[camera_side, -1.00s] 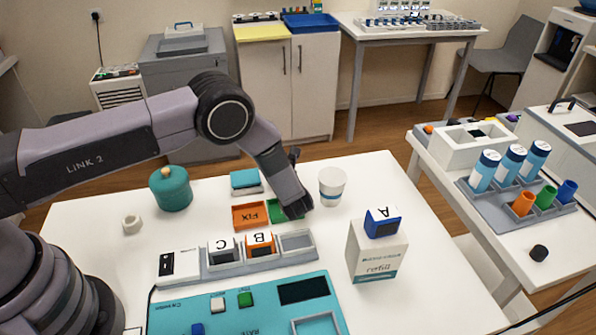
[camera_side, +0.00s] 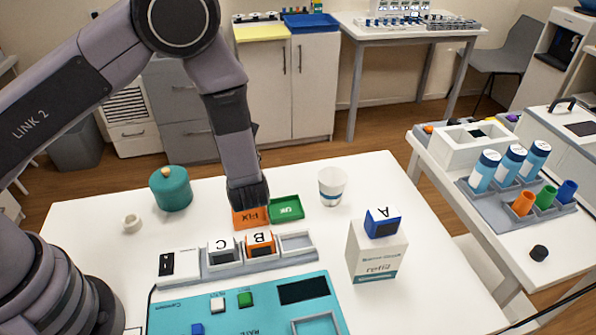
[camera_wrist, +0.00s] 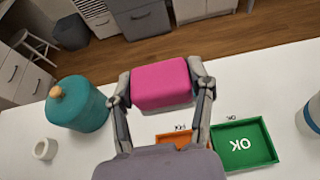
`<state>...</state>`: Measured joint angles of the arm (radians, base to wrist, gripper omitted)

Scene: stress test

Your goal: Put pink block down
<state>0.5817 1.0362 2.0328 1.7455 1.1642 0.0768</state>
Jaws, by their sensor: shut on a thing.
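The pink block (camera_wrist: 161,83) is between the two fingers of my gripper (camera_wrist: 162,88) in the wrist view, and the gripper is shut on it. In the side view my gripper (camera_side: 248,196) hangs over the back of the white table, at the orange FIX tray (camera_side: 250,217). The block is hidden there behind the gripper. The FIX tray is partly covered in the wrist view. The green OK tray (camera_wrist: 241,145) is just right of it and looks empty. How high the block is held I cannot tell.
A teal pot (camera_side: 171,188) and a small white ring (camera_side: 131,223) stand to the left. A white cup (camera_side: 332,186) stands to the right. In front is a rack (camera_side: 225,262) with blocks C and B. Block A (camera_side: 382,222) sits on a white box (camera_side: 376,256).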

